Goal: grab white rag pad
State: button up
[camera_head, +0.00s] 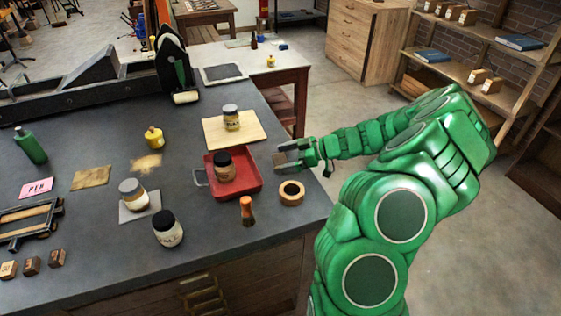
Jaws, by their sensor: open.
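A flat whitish square pad (127,216), which looks like the white rag pad, lies on the dark worktop (105,245) at the left of centre. My gripper (277,158) is open, above the right part of the worktop, beside the red tray and well to the right of the pad. A small brownish patch shows between its fingers; I cannot tell what it is.
Between them are a red tray (249,186) holding a dark-lidded jar (224,167) and a black-lidded jar (167,229). A tan board (212,133) bears another jar.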

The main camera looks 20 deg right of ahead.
jog(key=c, duration=1)
jog(key=shift+o, duration=0.2)
jog(key=shift+r, duration=0.1)
